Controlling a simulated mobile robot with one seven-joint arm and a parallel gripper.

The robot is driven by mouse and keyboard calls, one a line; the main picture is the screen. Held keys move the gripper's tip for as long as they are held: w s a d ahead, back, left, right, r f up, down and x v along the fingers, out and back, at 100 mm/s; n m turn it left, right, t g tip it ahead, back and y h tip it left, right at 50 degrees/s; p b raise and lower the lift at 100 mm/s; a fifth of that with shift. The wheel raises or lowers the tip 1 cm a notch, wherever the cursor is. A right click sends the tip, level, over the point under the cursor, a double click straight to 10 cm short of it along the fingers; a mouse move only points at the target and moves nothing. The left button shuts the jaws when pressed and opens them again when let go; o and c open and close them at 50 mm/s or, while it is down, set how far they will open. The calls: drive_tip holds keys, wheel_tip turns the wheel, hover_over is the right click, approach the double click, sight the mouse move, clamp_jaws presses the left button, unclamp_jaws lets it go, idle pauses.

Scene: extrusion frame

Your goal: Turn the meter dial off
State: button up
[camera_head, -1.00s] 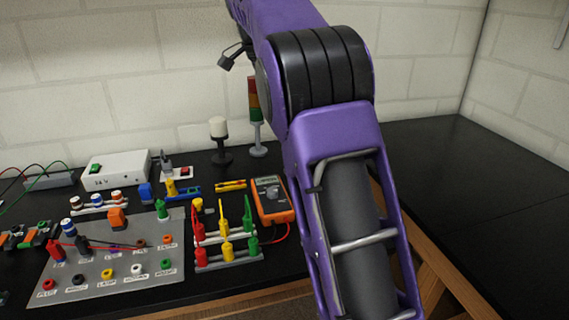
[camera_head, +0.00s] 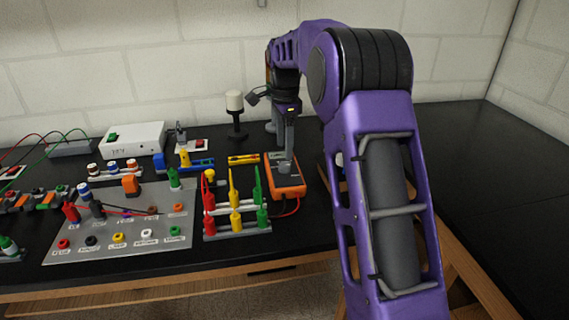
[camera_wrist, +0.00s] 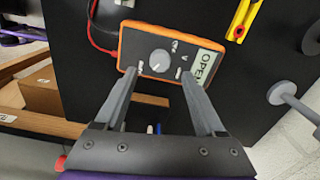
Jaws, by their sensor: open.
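The orange meter (camera_head: 286,188) lies on the black bench, with my gripper (camera_head: 287,163) above its grey face in the head view. In the wrist view the meter (camera_wrist: 136,38) shows a round grey dial (camera_wrist: 160,61) with a light pointer mark. Markings that look like OFF and V sit beside the dial, and a label reading OPEN is on the display. My gripper (camera_wrist: 157,77) is open, its two fingers on either side of the dial in the picture. I cannot tell whether the fingertips touch the meter.
Probe racks with red, yellow and green probes (camera_head: 235,205) stand left of the meter. A grey terminal board (camera_head: 120,230) lies further left. A white-topped lamp (camera_head: 235,105) stands behind. The bench at the right (camera_head: 460,160) is clear.

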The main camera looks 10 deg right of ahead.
sight(285, 164)
drive_tip(key=shift+f, duration=2.75)
clamp_jaws()
